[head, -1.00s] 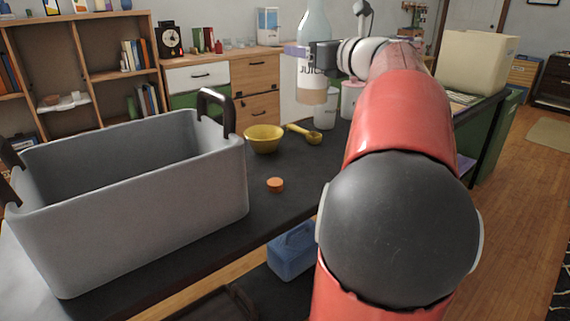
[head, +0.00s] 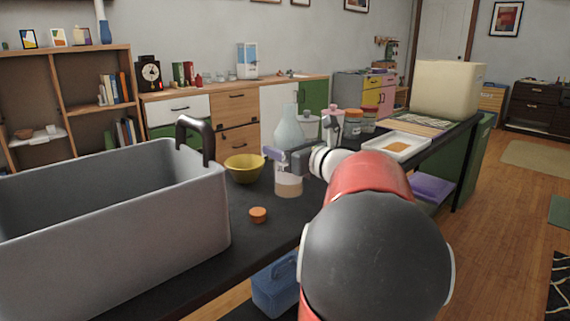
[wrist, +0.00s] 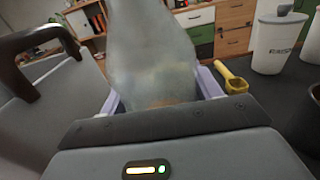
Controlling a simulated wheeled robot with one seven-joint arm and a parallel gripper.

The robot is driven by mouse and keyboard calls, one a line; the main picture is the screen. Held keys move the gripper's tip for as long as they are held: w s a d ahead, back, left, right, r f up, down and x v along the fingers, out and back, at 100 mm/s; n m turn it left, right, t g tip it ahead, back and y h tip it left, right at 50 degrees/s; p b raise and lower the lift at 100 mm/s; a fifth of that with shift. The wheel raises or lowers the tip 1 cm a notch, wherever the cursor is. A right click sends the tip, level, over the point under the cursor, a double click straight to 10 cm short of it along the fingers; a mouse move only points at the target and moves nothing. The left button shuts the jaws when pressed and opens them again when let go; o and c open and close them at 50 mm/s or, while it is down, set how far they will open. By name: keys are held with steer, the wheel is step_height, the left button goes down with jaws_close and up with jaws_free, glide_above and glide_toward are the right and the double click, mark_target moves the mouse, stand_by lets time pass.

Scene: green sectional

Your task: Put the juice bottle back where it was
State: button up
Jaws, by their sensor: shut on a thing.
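The juice bottle (head: 289,130) is pale and translucent with a narrow neck and a light label. It stands upright at the dark table (head: 262,243), just right of the yellow bowl. My gripper (head: 275,158) is shut around its middle from the right. In the wrist view the bottle (wrist: 155,50) fills the space between the purple finger pads (wrist: 207,82). In the head view the bottle's lower end looks at or close to the tabletop; I cannot tell whether it touches.
A grey bin (head: 110,225) with dark handles stands at the left. A yellow bowl (head: 244,169) and an orange cap (head: 258,214) are near the bottle. Canisters (head: 352,126), a white tray (head: 397,146) and a cream box (head: 447,90) stand further back. Bare tabletop surrounds the cap.

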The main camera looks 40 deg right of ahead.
steer(key=shift+f, duration=1.6)
steer(key=shift+f+b, duration=0.15)
steer(key=shift+b, duration=0.15)
steer(key=o, duration=1.3)
steer(key=shift+s, duration=0.1)
steer(key=s, duration=1.1)
steer(key=shift+s+d, duration=0.4)
